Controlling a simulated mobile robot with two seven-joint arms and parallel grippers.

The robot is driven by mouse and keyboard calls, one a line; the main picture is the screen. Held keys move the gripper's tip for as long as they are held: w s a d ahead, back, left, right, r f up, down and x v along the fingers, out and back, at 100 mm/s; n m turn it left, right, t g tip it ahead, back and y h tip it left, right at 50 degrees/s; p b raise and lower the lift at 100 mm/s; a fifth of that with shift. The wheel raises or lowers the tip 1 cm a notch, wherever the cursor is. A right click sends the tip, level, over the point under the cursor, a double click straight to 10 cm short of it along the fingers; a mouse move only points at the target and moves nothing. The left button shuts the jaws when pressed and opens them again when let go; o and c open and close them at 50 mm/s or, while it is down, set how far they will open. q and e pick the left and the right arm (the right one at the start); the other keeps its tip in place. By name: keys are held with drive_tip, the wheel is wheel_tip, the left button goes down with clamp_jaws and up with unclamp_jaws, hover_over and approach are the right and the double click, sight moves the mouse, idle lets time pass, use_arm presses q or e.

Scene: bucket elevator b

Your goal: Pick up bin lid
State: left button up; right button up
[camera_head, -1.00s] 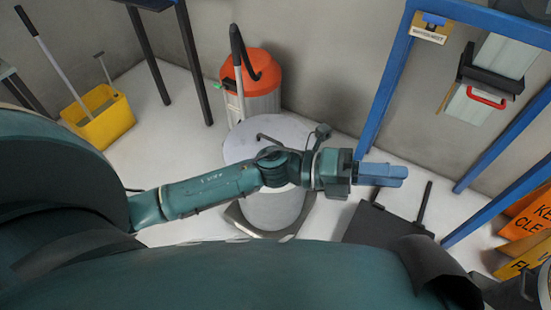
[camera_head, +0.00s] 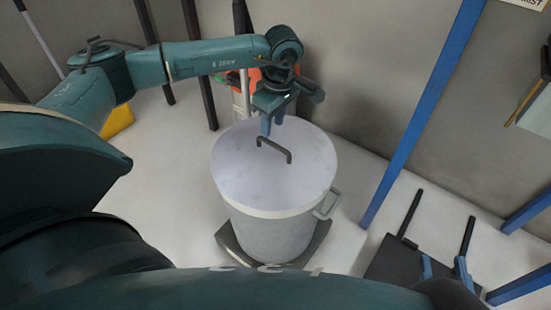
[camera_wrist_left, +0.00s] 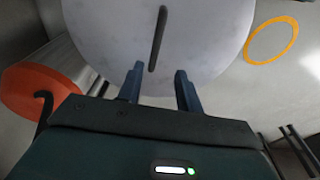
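The bin lid (camera_head: 240,175) is a round pale grey disc with a dark bar handle (camera_head: 275,148), lying on the grey bin (camera_head: 270,235). My left gripper (camera_head: 272,124) points down over the lid's far side, close to the handle but not around it. In the left wrist view the lid (camera_wrist_left: 110,35) fills the upper middle. The handle (camera_wrist_left: 158,38) lies ahead of the open, empty fingers (camera_wrist_left: 157,88). The blue fingers of my right gripper (camera_head: 444,268) show at the lower right, apart and empty, away from the bin.
The bin stands on a dark base plate (camera_head: 232,245). An orange-topped canister (camera_head: 224,80) is behind my left arm. A blue frame post (camera_head: 415,125) rises to the right. A dark flat cart (camera_head: 395,262) lies low right. A yellow bucket (camera_head: 116,121) is partly hidden at left.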

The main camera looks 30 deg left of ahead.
sight(274, 145)
use_arm(q)
drive_tip(key=f, duration=0.4)
drive_tip(key=shift+a+b, duration=0.2)
drive_tip(key=shift+b, duration=0.2)
drive_tip(key=f, duration=0.1)
drive_tip(key=f+b, duration=0.1)
drive_tip(key=f, duration=0.1)
drive_tip(key=w+f+b, duration=0.1)
drive_tip(key=f, duration=0.1)
drive_tip(key=shift+f, duration=0.15)
use_arm(e)
drive_tip(key=shift+a+t+y, duration=0.4)
drive_tip(key=shift+a+y, duration=0.05)
drive_tip(key=shift+y, duration=0.05)
use_arm(q)
drive_tip(key=shift+c, duration=0.2)
clamp_jaws()
